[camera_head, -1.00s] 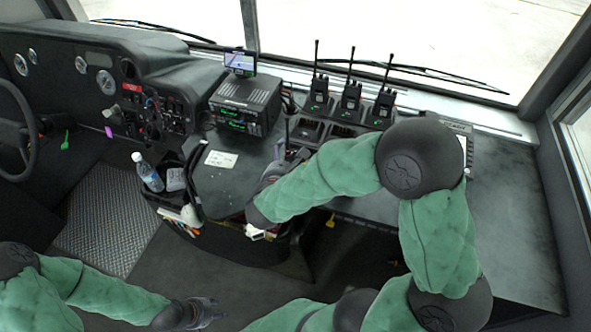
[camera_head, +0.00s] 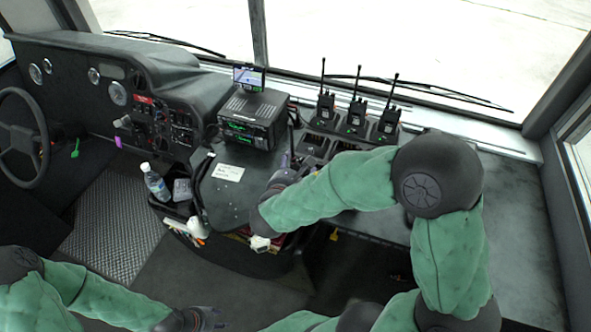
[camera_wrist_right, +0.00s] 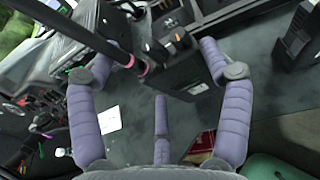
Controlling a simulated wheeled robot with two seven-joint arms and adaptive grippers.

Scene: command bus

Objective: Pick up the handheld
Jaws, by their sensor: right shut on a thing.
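A black handheld radio (camera_wrist_right: 178,75) with a long antenna and small orange marks shows between the fingers of my right gripper (camera_wrist_right: 165,75) in the right wrist view. The purple padded fingers are shut on it from both sides. In the head view my right gripper (camera_head: 285,178) is over the dashboard console, and the arm and hand hide most of the radio. Three more black handhelds, left (camera_head: 326,106), middle (camera_head: 357,112) and right (camera_head: 388,121), stand upright in chargers by the windscreen. My left gripper (camera_head: 208,319) is low at the bottom edge, away from the console; its fingers are unclear.
Empty charger slots (camera_head: 314,140) lie in front of the standing handhelds. A radio unit with a screen (camera_head: 250,118) is left of them. A water bottle (camera_head: 155,182) stands in a side bin. The dash top at right (camera_head: 515,215) is clear.

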